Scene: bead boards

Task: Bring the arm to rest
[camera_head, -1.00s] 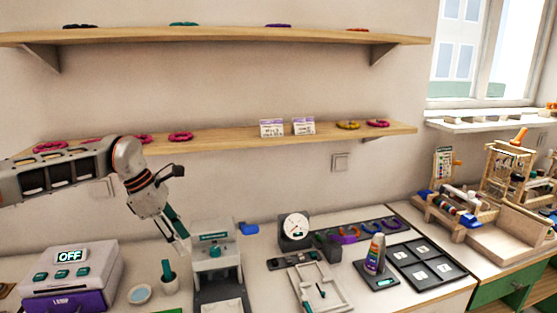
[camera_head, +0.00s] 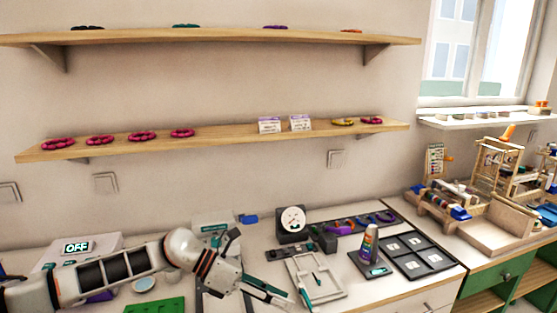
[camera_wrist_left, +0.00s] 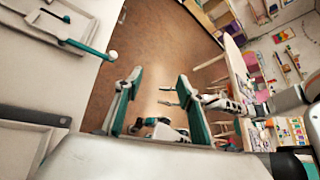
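My left gripper (camera_head: 268,300) is low over the front of the bench in the head view, beside the white tray. Its teal fingers stand apart with nothing between them in the left wrist view (camera_wrist_left: 158,95). My right gripper is outside the head view. In the left wrist view, what looks like my right gripper (camera_wrist_left: 178,96) shows small over the brown floor, its two prongs apart and empty.
The white tray (camera_head: 291,269), the dial scale (camera_head: 292,220), a bottle on a black stand (camera_head: 370,244) and a dark sectioned tray (camera_head: 424,262) stand on the bench. A green board (camera_head: 155,307) lies near my left forearm. Two shelves (camera_head: 230,143) hang above.

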